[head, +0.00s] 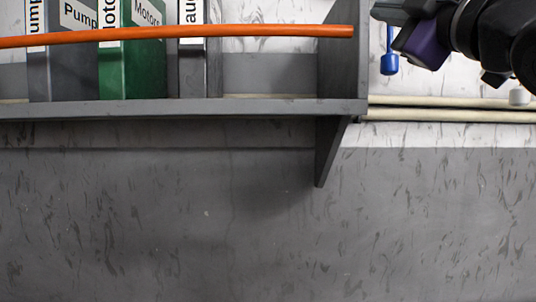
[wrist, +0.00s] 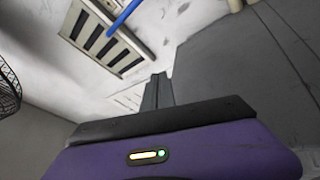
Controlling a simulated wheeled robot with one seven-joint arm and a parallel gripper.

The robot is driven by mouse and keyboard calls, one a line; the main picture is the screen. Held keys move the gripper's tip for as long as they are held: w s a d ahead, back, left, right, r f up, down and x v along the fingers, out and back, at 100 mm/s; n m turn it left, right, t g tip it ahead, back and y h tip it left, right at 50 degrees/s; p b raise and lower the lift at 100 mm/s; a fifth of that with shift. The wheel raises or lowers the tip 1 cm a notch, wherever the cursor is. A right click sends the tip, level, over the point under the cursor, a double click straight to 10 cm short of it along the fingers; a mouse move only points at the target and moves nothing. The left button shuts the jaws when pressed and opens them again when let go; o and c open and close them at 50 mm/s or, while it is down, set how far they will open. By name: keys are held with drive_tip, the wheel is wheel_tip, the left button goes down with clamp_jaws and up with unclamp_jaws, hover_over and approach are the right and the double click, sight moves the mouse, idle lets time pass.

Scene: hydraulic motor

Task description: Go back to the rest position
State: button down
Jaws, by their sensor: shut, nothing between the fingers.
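My gripper (head: 385,13) is at the top right of the head view, with its purple body and dark fingers beside the right end of the shelf. In the wrist view its two dark fingers (wrist: 157,88) are together beyond the purple housing, with nothing held between them. My black arm links run off the right edge of the head view. No task object shows in the fingers.
A grey shelf (head: 230,107) holds several binders, including a green one (head: 145,72). An orange hose-like thing (head: 180,34) crosses in front of it. A blue thing (head: 390,64) hangs below my gripper. Pale pipes (head: 440,115) run along the wall. A slatted vent (wrist: 105,38) shows in the wrist view.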

drive_tip(key=s+d+f+m+t+h+b, duration=0.1)
drive_tip(key=s+d+f+m+h, duration=0.15)
drive_tip(key=f+m, duration=0.75)
drive_tip(key=s+d+f+m+t+h+b, duration=0.1)
drive_tip(key=s+d+f+m+h, duration=0.2)
drive_tip(key=f, duration=1.5)
drive_tip(key=s+d+f+m+h, duration=0.25)
drive_tip(key=s+f+m, duration=0.2)
drive_tip(key=f, duration=1.05)
drive_tip(key=s+a+f+g+b, duration=0.1)
drive_tip(key=s+a+f+g, duration=0.1)
drive_tip(key=s+f, duration=0.8)
drive_tip(key=s+a+f+g+y+b, duration=0.1)
drive_tip(key=s+f+g, duration=0.3)
drive_tip(key=s+f, duration=0.6)
drive_tip(key=s+a+f+g+y+b, duration=0.1)
drive_tip(key=s+a+f+g, duration=0.1)
drive_tip(key=s+f, duration=0.8)
drive_tip(key=shift+s+a+f+n+g, duration=0.4)
drive_tip(key=shift+s+g, duration=0.3)
drive_tip(key=shift+s, duration=0.25)
